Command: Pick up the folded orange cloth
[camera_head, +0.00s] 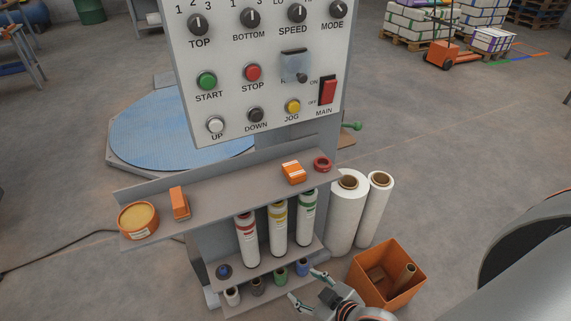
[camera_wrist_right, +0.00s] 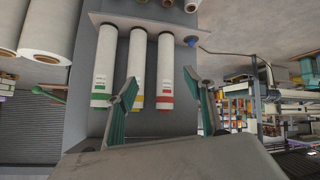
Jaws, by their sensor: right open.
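The folded orange cloth (camera_head: 293,172) appears to be the soft-looking orange bundle with pale marks. It lies on the right part of the grey shelf (camera_head: 235,184) under the control panel, in the head view. I cannot make it out in the right wrist view. My right gripper (camera_head: 306,287) is open and empty, low in front of the lower rack, well below and apart from the cloth. In the right wrist view its two fingers (camera_wrist_right: 161,80) stand spread, with white tubes behind them. My left gripper is not in view.
A red ring (camera_head: 322,163) sits just right of the cloth. An upright orange block (camera_head: 179,203) and an orange tin (camera_head: 138,219) stand left. White rolls (camera_head: 347,212) and an orange bin (camera_head: 387,272) stand right. The control panel (camera_head: 262,75) rises behind.

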